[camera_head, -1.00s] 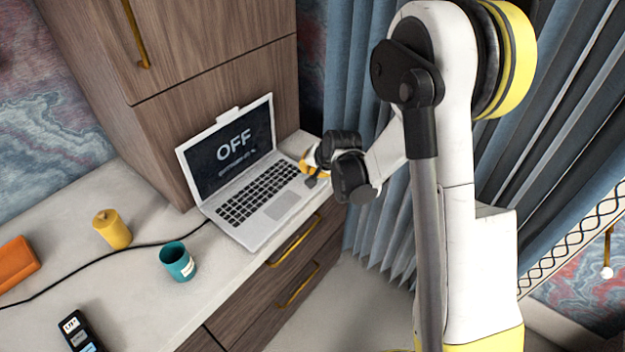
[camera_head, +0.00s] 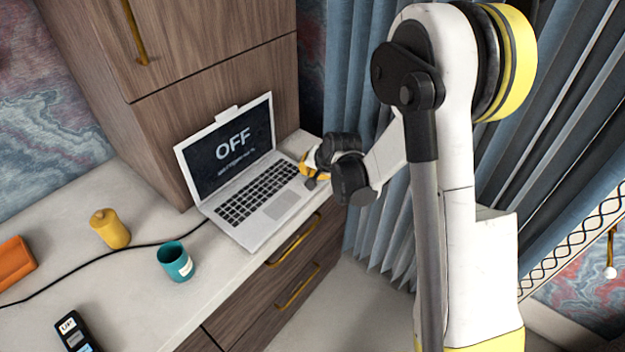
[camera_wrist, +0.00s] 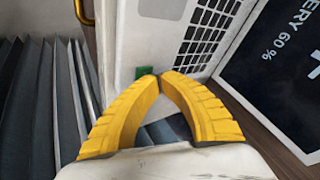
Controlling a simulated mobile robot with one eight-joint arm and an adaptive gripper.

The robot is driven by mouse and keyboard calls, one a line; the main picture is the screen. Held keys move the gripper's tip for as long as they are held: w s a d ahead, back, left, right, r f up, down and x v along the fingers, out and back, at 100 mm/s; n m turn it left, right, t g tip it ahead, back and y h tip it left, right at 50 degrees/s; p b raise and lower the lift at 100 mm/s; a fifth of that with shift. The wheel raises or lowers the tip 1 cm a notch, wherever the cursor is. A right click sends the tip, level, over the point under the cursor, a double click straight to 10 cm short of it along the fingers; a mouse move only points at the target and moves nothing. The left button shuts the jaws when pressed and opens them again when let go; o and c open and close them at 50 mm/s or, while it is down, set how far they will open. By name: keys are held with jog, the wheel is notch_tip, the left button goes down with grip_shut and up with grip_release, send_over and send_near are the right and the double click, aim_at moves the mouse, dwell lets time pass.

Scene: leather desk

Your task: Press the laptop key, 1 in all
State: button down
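The open silver laptop (camera_head: 247,235) stands on the desk, and its dark screen (camera_head: 230,147) reads OFF. In the wrist view, the laptop's body (camera_wrist: 160,35) shows a black keyboard (camera_wrist: 210,30) and a small green key (camera_wrist: 144,75) near its edge. My gripper (camera_head: 309,178) is at the laptop's right side in the head view. In the wrist view the yellow fingers of my gripper (camera_wrist: 158,77) meet at their tips, with nothing seen between the tips. The tips are right beside the green key and partly cover it. I cannot tell whether they touch it.
A teal cup (camera_head: 177,262), a yellow lidded jar (camera_head: 110,230), an orange object (camera_head: 14,262) and a black remote-like object (camera_head: 75,332) lie left of the laptop. A black cable (camera_head: 90,262) crosses the desk (camera_head: 130,300). Blue curtains (camera_head: 350,80) hang at the right.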

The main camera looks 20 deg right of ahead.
jog(key=shift+f, duration=0.25)
jog(key=shift+r, duration=0.15)
dwell(0.3)
jog(key=shift+r+p, duration=0.3)
jog(key=shift+r, duration=0.35)
jog(key=shift+r, duration=0.1)
jog(key=shift+r+p, duration=1.65)
jog(key=shift+r, duration=0.75)
